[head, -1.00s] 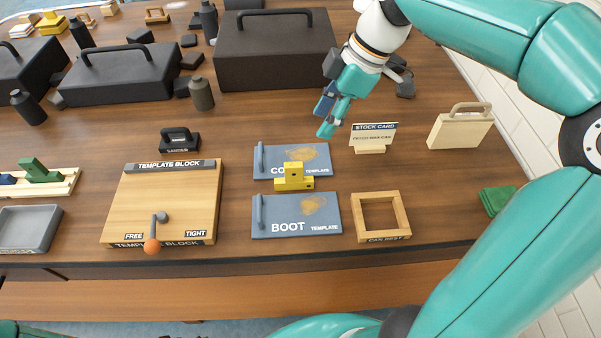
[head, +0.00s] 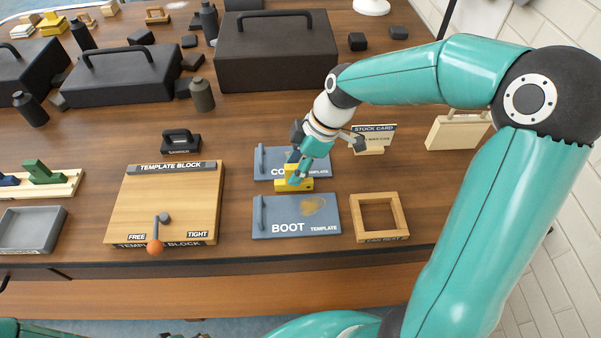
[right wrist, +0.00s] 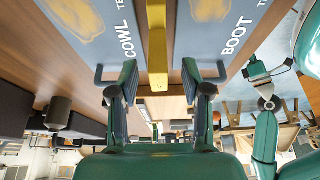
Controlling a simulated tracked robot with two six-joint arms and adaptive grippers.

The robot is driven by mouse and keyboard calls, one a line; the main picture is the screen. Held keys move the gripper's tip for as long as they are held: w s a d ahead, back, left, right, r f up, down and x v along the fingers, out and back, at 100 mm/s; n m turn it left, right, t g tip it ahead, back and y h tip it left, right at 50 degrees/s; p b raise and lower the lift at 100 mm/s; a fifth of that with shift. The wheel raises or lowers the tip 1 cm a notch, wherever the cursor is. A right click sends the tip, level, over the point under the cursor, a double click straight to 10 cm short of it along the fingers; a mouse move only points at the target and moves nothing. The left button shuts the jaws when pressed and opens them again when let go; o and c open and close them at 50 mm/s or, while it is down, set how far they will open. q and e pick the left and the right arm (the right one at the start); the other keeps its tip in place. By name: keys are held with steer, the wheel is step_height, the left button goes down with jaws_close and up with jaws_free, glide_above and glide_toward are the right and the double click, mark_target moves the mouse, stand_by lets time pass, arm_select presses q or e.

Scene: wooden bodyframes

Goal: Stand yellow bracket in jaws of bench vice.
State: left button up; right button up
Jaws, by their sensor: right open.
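The yellow bracket (head: 308,184) lies on the table between the cowl template and the boot template, partly hidden by my right gripper. My right gripper (head: 296,180) is open, pointing down at the bracket. In the right wrist view the yellow bracket (right wrist: 157,60) shows between the two spread fingers (right wrist: 158,82), with gaps on both sides. A wooden block (head: 165,205) marked TEMPLATE BLOCK stands to the left, with an orange-knobbed lever (head: 155,246) by the FREE label. I cannot tell if it is the bench vice; no jaws are clear. My left gripper is not in view.
The blue cowl template (head: 268,162) and boot template (head: 270,222) flank the bracket. A wooden frame (head: 402,218) and a stock card (head: 373,134) are to the right. A black sander (head: 180,143) stands behind the block. Dark toolboxes (head: 275,60) line the back.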

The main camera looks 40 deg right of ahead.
steer(key=shift+x, duration=0.75)
jaws_close()
steer(key=shift+r, duration=0.2)
